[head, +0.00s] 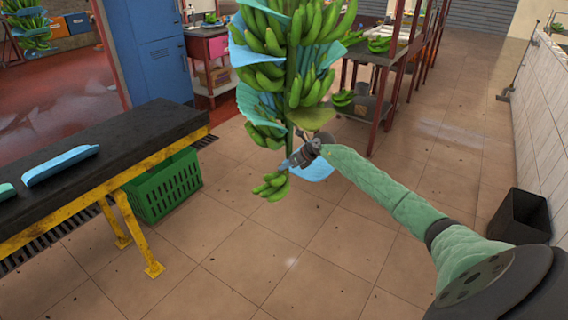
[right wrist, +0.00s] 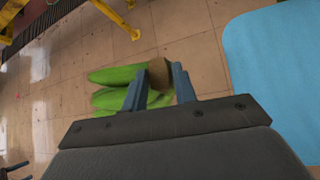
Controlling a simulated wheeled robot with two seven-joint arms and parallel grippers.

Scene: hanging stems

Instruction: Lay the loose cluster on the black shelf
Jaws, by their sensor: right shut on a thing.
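A small green banana cluster (head: 272,187) hangs from my right gripper (head: 288,164), just below the big hanging stem (head: 292,62). In the right wrist view, the two fingers of my right gripper (right wrist: 158,84) are shut on the brown crown of the cluster (right wrist: 112,76), with its green fruit pointing left. The cluster is in the air above the tiled floor. The black shelf (head: 130,135), a long black top on a yellow frame, stands at the left in the head view. My left gripper is not in view.
Blue liners (head: 60,165) lie on the shelf's left part; its right end is bare. A green crate (head: 163,188) stands on the floor beside the shelf. Blue sheets hang among the stem's bananas. A black bin (head: 524,215) is at the right. The floor between is clear.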

